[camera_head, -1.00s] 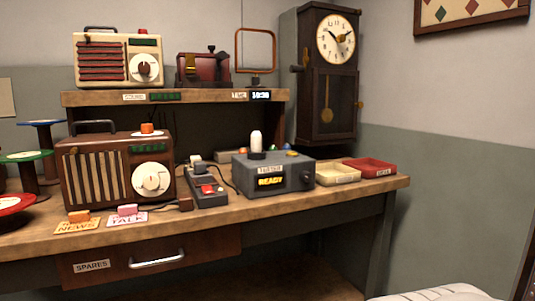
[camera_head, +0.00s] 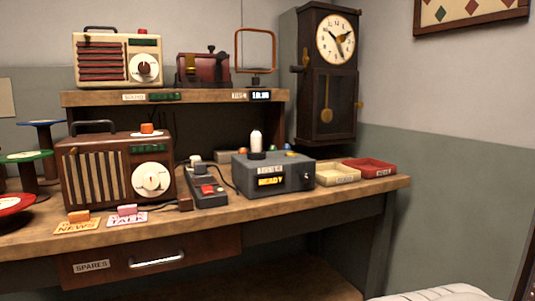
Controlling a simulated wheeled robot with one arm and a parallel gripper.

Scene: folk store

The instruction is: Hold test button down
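A dark grey tester box (camera_head: 286,184) stands on the workbench right of centre, with a lit yellow READY display (camera_head: 271,182) on its front. A small dark round control (camera_head: 307,177) sits at the right of that front. A white bulb-shaped piece (camera_head: 256,140) stands upright on its top, with small coloured caps or lamps behind it. Left of the box lies a dark grey unit with a red button or switch (camera_head: 207,190). I cannot tell which of these controls is the test button. My gripper is not in view, and nothing touches the box.
A brown radio (camera_head: 84,185) stands to the left, with small labelled cards in front. A cream tray (camera_head: 337,174) and a red tray (camera_head: 369,168) lie to the right. A shelf (camera_head: 205,97) with another radio is above. A wall clock (camera_head: 329,75) hangs behind.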

